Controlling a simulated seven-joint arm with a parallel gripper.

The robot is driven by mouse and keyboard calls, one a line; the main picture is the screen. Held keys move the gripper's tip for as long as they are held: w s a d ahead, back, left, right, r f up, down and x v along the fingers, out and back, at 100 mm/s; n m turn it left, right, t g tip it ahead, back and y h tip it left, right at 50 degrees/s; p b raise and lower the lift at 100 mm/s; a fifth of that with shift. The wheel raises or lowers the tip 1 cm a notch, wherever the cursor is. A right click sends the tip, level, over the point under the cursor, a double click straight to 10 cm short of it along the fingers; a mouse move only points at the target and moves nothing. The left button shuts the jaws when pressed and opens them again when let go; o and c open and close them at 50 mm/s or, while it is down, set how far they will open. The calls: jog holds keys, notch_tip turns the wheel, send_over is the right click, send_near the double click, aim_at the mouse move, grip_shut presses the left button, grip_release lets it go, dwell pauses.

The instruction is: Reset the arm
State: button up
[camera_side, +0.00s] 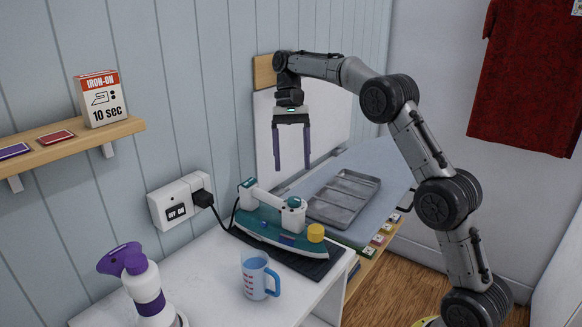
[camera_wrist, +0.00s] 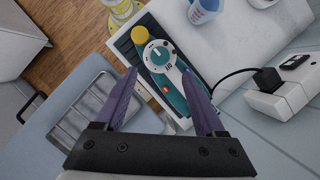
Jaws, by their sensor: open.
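My gripper (camera_side: 292,165) hangs from my arm with its two purple fingers pointing down and apart, with nothing between them. In the side view it is in the air in front of a white board on the wall, above the ironing surface and near the iron. In the wrist view the open fingers (camera_wrist: 165,95) show in front of the teal iron (camera_wrist: 162,62), with no contact that I can make out. The iron also shows in the side view (camera_side: 272,224), resting on a dark pad on the white table.
A grey metal tray (camera_side: 343,197) lies on the blue-grey ironing surface (camera_side: 375,165). A blue measuring cup (camera_side: 256,275), a purple-and-white spray bottle (camera_side: 145,285) and a wall socket box (camera_side: 180,200) with a black plug are nearby. A shelf (camera_side: 75,147) holds an iron-on sign (camera_side: 101,98).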

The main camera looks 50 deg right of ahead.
jog(key=s+a+r+n+t+h, duration=0.1)
jog(key=s+a+r+n+t, duration=0.1)
jog(key=s+a+r, duration=0.5)
jog(key=s+a+r+n+t+h, duration=0.1)
jog(key=s+a+r+t, duration=0.1)
jog(key=s+r, duration=0.5)
jog(key=s+a+f+n+t, duration=0.1)
jog(key=s+f+n+t, duration=0.15)
jog(key=s+f, duration=0.75)
jog(key=s+f+n+t+h, duration=0.1)
jog(key=s+f+n+t, duration=0.1)
jog(key=f, duration=0.4)
jog(key=shift+s+d+f+n, duration=0.25)
jog(key=shift+s+f+n, duration=0.1)
jog(key=shift+s+n, duration=0.6)
